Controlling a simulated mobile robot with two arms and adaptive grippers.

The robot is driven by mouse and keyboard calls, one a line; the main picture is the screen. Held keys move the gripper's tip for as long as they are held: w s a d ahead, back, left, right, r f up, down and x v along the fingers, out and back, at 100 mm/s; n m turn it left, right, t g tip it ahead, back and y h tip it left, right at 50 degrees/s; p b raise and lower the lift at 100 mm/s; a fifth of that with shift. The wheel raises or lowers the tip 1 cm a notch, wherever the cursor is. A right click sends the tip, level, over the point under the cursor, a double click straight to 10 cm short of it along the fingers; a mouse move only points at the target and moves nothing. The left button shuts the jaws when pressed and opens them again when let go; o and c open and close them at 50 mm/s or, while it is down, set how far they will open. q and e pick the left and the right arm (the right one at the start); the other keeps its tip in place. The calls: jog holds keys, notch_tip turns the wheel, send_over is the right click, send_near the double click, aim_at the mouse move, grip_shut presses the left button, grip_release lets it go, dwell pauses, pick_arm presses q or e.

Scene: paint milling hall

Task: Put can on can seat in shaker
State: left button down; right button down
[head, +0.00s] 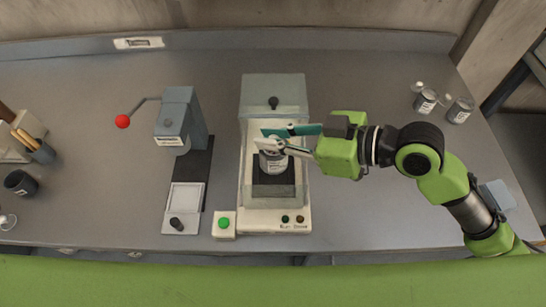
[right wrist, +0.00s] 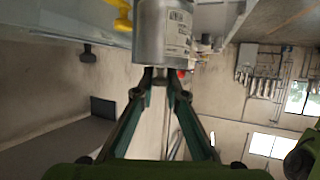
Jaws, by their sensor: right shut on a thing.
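The shaker (head: 247,192) is a pale machine at the middle of the bench, with a clear guard and a dark can seat (head: 273,190) inside. My right gripper (head: 273,141) reaches into it from the right and is shut on a silver can with a printed label (head: 272,163). The can is upright over or on the dark seat; I cannot tell whether it touches. In the right wrist view the can (right wrist: 165,32) is at the fingertips. My left gripper is not in view.
A grey press with a red-knobbed lever (head: 122,121) stands left of the shaker. A box with a green button (head: 223,224) is at the shaker's front left. Two labelled cans (head: 425,101) (head: 460,110) stand at the right. A dark cup (head: 20,183) is at far left.

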aim_at(272, 160)
notch_tip(272, 160, down, 3)
jog(key=shift+f, duration=2.3)
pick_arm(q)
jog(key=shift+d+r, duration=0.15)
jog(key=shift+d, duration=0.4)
pick_arm(e)
jog(key=shift+f, duration=0.1)
jog(key=c, duration=2)
grip_release()
jog(key=shift+c, duration=0.2)
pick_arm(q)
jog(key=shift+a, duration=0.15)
